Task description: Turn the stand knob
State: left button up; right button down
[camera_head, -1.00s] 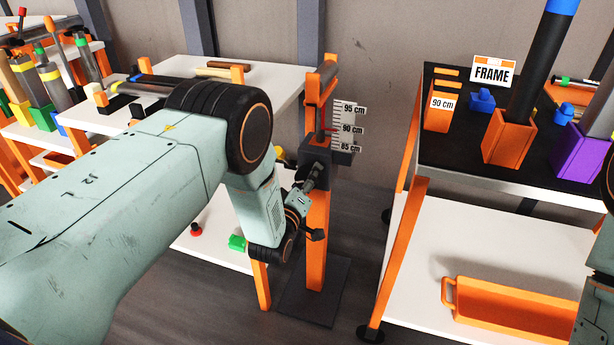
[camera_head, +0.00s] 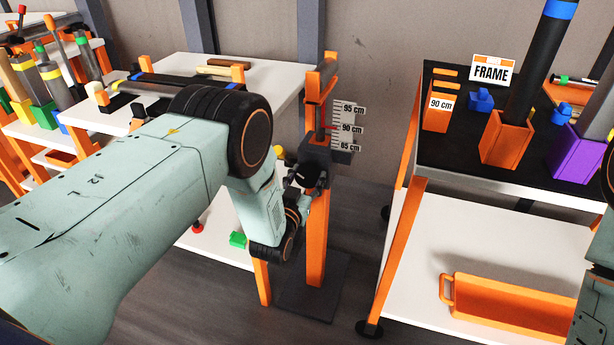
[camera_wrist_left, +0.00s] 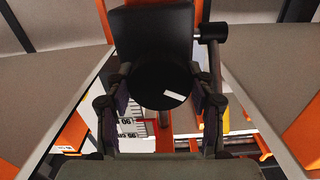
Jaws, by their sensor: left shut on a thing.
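The orange stand (camera_head: 316,235) stands upright on a dark base plate, with a dark block (camera_head: 330,160) partway up. A white scale (camera_head: 347,124) marked 85, 90 and 95 cm is beside it, with a red pointer near 90. The stand knob (camera_wrist_left: 158,86) is a round black disc with a white mark in the left wrist view. My left gripper (camera_wrist_left: 161,92) is shut on it, one finger on each side. In the head view my left gripper (camera_head: 314,182) is at the dark block, and the knob cannot be made out there. My right gripper is out of view.
A white table (camera_head: 280,78) with tubes and holders stands behind my left arm. At right, a black-topped table (camera_head: 445,160) holds orange and purple sockets, and an orange tray (camera_head: 510,310) lies on its lower shelf. Floor shows between them.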

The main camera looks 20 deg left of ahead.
pick_arm(q)
jog(key=m, duration=0.5)
jog(key=shift+m, duration=0.3)
jog(key=m, duration=0.5)
jog(key=shift+m, duration=0.4)
jog(key=shift+m, duration=0.3)
jog(key=o, duration=1.2)
jog(key=shift+c, duration=0.2)
jog(key=s, duration=1.2)
jog(key=shift+a, duration=0.2)
